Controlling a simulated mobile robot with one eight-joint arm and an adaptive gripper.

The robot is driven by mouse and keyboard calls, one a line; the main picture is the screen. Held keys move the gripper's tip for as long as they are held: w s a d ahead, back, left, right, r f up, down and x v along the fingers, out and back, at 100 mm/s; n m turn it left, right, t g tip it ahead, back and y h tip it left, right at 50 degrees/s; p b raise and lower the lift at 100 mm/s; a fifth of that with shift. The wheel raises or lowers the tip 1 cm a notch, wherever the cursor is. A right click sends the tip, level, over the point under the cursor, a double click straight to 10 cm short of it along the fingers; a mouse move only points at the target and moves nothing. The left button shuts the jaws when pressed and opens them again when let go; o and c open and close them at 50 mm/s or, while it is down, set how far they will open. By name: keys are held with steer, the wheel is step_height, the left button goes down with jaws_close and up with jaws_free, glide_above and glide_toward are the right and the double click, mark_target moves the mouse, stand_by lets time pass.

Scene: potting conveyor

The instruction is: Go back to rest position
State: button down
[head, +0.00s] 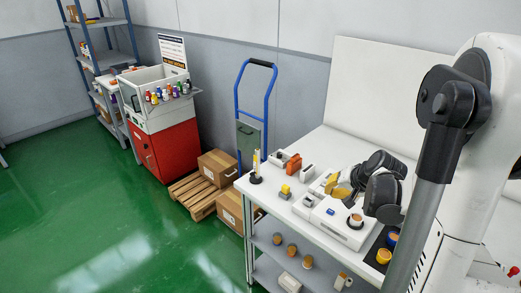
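My arm reaches down on the right of the head view, and its dark wrist joints hang over the white workbench (310,222). My gripper (343,190) is at the far end, low over the white machine on the bench. It is small and partly hidden by my own wrist, so I cannot tell whether it is open or holds anything. Yellow pieces (330,183) show right beside it. I cannot tell whether it touches them.
The bench carries a white device (340,222), an orange part (293,164) and a dark stand (255,179). Jars sit on its lower shelf (270,265). Behind are a blue hand truck (238,100), boxes (217,167) and a red cabinet (175,150). The green floor (80,220) at left is clear.

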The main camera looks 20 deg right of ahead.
steer(key=s+a+r+n, duration=0.2)
steer(key=a+r, duration=0.2)
steer(key=a, duration=0.5)
steer(key=s+a+r+n, duration=0.1)
steer(key=a+r+n, duration=0.25)
steer(key=a, duration=0.55)
steer(key=s+a+r+n, duration=0.2)
steer(key=s+a+n, duration=0.1)
steer(key=s+a, duration=0.7)
steer(key=shift+a+r+n+b, duration=0.35)
steer(key=shift+a+r+b, duration=0.05)
steer(key=shift+a+b, duration=0.1)
steer(key=shift+w, duration=0.1)
